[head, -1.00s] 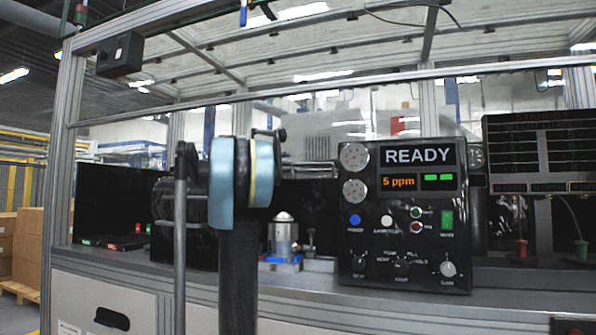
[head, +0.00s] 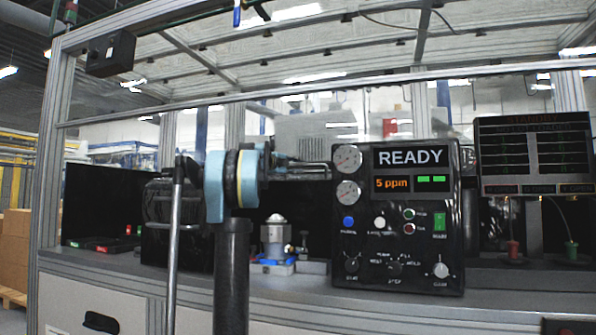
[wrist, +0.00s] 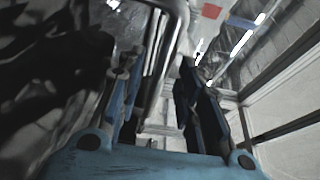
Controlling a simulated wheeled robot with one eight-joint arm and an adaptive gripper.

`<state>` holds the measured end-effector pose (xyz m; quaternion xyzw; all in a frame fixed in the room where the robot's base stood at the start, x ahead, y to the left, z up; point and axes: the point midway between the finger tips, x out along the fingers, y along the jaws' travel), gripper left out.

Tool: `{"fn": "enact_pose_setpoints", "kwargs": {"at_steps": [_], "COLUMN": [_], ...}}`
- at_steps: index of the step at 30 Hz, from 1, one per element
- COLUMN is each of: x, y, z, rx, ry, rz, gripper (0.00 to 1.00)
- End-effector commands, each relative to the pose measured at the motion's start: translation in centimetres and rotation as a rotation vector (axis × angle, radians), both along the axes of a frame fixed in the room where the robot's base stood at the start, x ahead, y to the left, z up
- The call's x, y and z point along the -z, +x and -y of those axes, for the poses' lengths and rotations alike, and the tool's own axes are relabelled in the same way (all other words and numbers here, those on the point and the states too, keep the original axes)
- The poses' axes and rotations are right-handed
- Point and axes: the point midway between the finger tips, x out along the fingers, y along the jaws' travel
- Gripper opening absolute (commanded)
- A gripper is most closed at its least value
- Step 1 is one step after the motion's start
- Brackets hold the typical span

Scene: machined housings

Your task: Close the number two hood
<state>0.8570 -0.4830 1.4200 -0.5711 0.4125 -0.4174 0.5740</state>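The hood I take as the task's is a clear-paned, aluminium-framed cover over the bench. Its lower rail (head: 400,82) runs across the head view above the equipment, with open space below it. I see no number on it. My gripper (wrist: 161,75) shows in the wrist view with its blue and black fingers apart. A bent grey tube (wrist: 181,22) lies ahead of the fingers, near the left one; I cannot tell whether it touches them.
A black control panel (head: 395,215) reading READY stands on the bench, right of my arm. A dark display (head: 534,152) is at the right. A small metal fixture on a blue base (head: 274,240) stands behind my arm. Cardboard boxes (head: 14,252) are stacked at far left.

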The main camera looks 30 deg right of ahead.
Motion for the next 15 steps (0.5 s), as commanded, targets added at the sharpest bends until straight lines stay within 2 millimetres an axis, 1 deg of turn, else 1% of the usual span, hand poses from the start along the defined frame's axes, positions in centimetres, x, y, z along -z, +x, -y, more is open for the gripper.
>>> {"fn": "enact_pose_setpoints", "kwargs": {"at_steps": [1, 3, 6, 10, 15], "x": [0.0, 0.0, 0.0, 0.0, 0.0], "y": [0.2, 0.4, 0.7, 0.8, 0.8], "z": [0.7, 1.5, 2.3, 2.7, 2.8], "rx": [0.002, 0.003, 0.002, 0.002, 0.002], "ry": [0.0, 0.0, 0.0, 0.0, 0.0], "rz": [0.0, 0.0, 0.0, 0.0, 0.0], "gripper": [0.33, 0.33, 0.33, 0.33, 0.33]}}
